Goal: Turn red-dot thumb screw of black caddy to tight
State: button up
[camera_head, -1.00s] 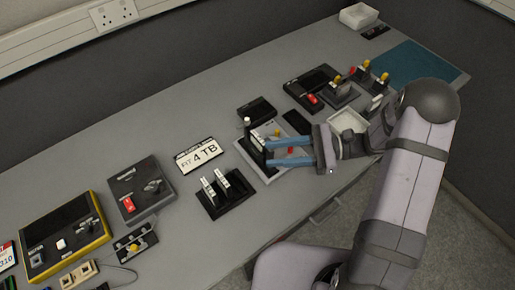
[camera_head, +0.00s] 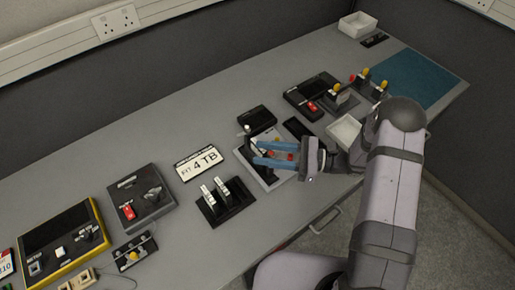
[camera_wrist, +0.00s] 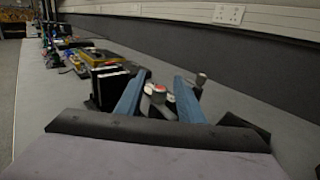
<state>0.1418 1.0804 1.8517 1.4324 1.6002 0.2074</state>
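A red spot (camera_head: 271,153) shows between the fingers in the head view. I cannot tell which dark part is the black caddy, nor how tight the screw is.
A "FIT 4 TB" sign (camera_head: 198,162) and a black stand with two silver-topped units (camera_head: 225,200) lie to the left. A black box (camera_head: 256,118) is behind and a white tray (camera_head: 345,130) to the right. Bare bench lies behind the sign.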

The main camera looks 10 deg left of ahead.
jog(key=shift+a+p, duration=0.3)
jog(key=shift+a, duration=1)
grip_shut()
